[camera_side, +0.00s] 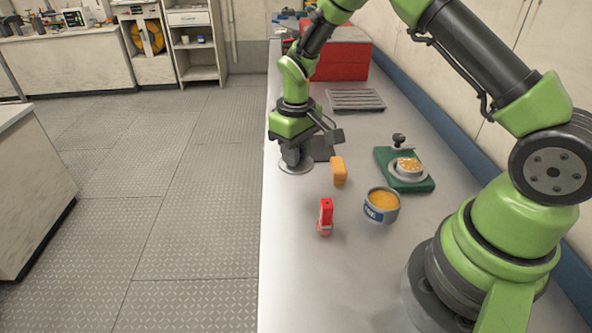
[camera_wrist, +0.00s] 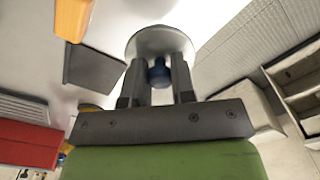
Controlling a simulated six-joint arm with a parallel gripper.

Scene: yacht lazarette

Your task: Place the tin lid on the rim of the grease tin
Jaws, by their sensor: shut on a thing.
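The tin lid (camera_side: 296,166) is a pale grey disc with a blue knob (camera_wrist: 158,74). My gripper (camera_wrist: 158,66) is shut on that knob, and the disc spreads beyond my fingertips in the wrist view. In the side view my gripper (camera_side: 291,153) is near the bench's left edge, with the lid flat below it. I cannot tell whether the lid touches the bench. The grease tin (camera_side: 376,214) stands upright and open at the right front, full of yellow-orange grease, with a blue label. It is well apart from the lid and cannot be made out in the wrist view.
An orange block (camera_side: 339,171) and a red tube (camera_side: 326,216) stand between lid and tin. A green stand with a dish (camera_side: 420,186) is behind the tin. A grey rack (camera_side: 355,100) and red box (camera_side: 340,62) are farther back.

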